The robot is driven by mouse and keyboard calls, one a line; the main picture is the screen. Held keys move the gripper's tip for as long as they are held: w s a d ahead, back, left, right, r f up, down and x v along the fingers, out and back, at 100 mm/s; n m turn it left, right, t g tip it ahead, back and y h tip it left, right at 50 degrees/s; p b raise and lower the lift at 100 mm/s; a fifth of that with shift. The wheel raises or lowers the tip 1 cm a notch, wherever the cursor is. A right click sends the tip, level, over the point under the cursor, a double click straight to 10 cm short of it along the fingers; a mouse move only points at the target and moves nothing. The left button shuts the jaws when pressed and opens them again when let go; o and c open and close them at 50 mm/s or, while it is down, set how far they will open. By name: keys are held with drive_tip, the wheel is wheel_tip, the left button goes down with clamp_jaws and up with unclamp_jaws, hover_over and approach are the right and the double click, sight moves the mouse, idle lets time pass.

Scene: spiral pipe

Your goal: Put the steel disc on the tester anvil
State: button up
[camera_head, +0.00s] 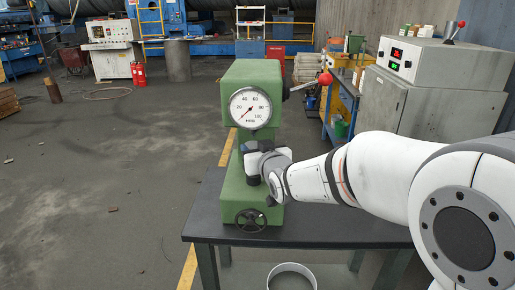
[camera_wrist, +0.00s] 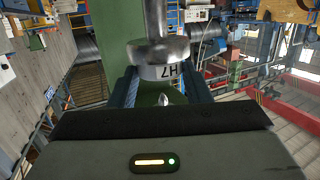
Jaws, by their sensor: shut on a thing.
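The green hardness tester (camera_head: 252,95) stands on a dark table, its dial facing me. My gripper (camera_head: 252,162) reaches in from the right, between the tester's head and base. The wrist view looks upside down. There my gripper (camera_wrist: 163,90) is shut on the steel disc (camera_wrist: 158,73), a short grey cylinder with dark marks on its side. The wide round steel anvil (camera_wrist: 156,50) on its shaft lies directly against or very near the disc's face; I cannot tell whether they touch. A pointed indenter tip (camera_wrist: 163,98) shows on the disc's other side. The gripper hides the disc and anvil in the head view.
The tester's lever with a red knob (camera_head: 325,79) sticks out above my arm. A handwheel (camera_head: 251,219) is on its base front. The dark tabletop (camera_head: 340,225) is clear on the right. A grey cabinet (camera_head: 430,95) stands behind my arm. A pale ring-shaped container (camera_head: 291,275) is below.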

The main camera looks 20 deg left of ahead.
drive_tip(key=shift+f, duration=0.1)
drive_tip(key=o, duration=1.3)
drive_tip(key=shift+c, duration=0.2)
drive_tip(key=shift+r, duration=0.25)
drive_tip(key=v, duration=1.2)
drive_tip(key=s+d+f+m+g+h, duration=0.1)
drive_tip(key=d+f+m+g+h, duration=0.1)
drive_tip(key=d+f+h, duration=0.45)
drive_tip(key=s+d+f+m+g+h, duration=0.1)
drive_tip(key=d+f+m+g, duration=0.15)
drive_tip(key=d, duration=0.75)
drive_tip(key=s+d+f+m+g+h, duration=0.1)
drive_tip(key=s+d+f+g, duration=0.2)
drive_tip(key=s+d, duration=0.2)
drive_tip(key=s+d+f+m+g+h, duration=0.1)
drive_tip(key=s+d+f+g, duration=0.1)
drive_tip(key=s+d, duration=0.4)
drive_tip(key=s+g+b, duration=0.1)
drive_tip(key=s, duration=0.3)
drive_tip(key=shift+d+f+m, duration=0.2)
drive_tip(key=shift+f+m, duration=0.15)
drive_tip(key=shift+f, duration=0.05)
